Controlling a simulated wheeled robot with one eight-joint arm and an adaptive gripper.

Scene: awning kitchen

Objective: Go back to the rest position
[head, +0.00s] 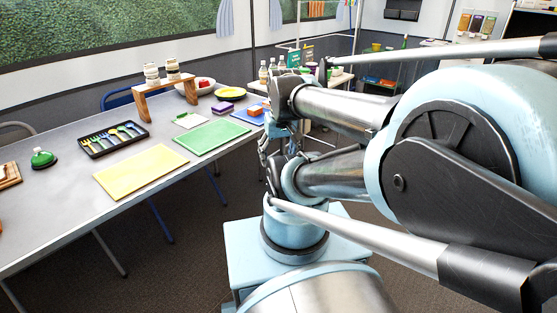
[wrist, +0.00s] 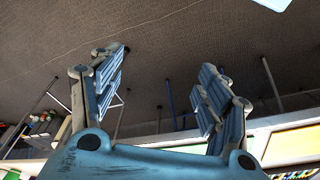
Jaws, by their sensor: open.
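My gripper (wrist: 160,95) fills the lower middle of the wrist view. Its two blue padded fingers stand wide apart with nothing between them. Grey-brown floor shows beyond the fingers. In the head view my folded arm takes up the right side and hangs beside the right end of the long table (head: 60,215). The gripper itself is mostly hidden behind the arm links there, near the table's edge. No object is in its grasp.
On the table are a yellow mat (head: 140,171), a green mat (head: 211,137), a black cutlery tray (head: 112,139), a green bell-like object (head: 43,158), a wooden stand (head: 165,90) and a yellow plate (head: 230,93). Bottles stand behind my arm. Carpet (head: 150,275) in front is clear.

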